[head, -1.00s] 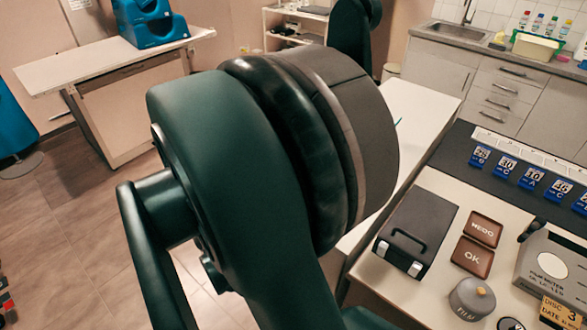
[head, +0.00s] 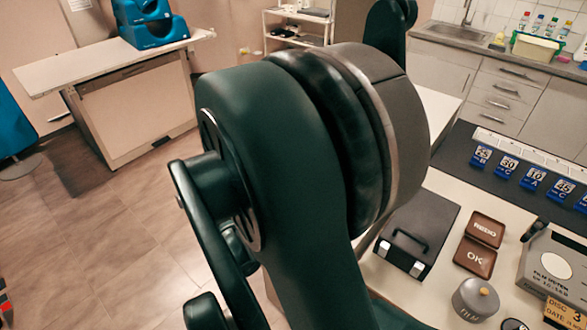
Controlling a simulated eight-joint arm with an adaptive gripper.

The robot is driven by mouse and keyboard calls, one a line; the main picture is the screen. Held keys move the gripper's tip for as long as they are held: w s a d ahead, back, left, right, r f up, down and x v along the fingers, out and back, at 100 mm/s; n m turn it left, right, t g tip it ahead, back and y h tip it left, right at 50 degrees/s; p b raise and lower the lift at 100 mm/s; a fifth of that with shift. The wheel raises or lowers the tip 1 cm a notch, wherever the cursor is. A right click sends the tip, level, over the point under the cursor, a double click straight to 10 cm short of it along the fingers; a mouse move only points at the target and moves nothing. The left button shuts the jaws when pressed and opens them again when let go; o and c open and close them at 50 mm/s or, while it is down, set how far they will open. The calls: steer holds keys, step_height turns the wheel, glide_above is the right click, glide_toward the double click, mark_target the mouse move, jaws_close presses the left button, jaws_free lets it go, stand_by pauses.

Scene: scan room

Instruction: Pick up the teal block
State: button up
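No teal block can be made out in the head view. My dark green arm fills the middle of the picture and hides most of the white table (head: 438,104) behind it. My gripper is not in view, so whether it is open or shut does not show.
At right, a desk holds a dark case (head: 417,233), REDO (head: 485,229) and OK (head: 474,257) trays, a round grey tin (head: 475,299) and blue number tags (head: 507,165). A blue moulded piece (head: 150,22) sits on a table (head: 110,62) at back left.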

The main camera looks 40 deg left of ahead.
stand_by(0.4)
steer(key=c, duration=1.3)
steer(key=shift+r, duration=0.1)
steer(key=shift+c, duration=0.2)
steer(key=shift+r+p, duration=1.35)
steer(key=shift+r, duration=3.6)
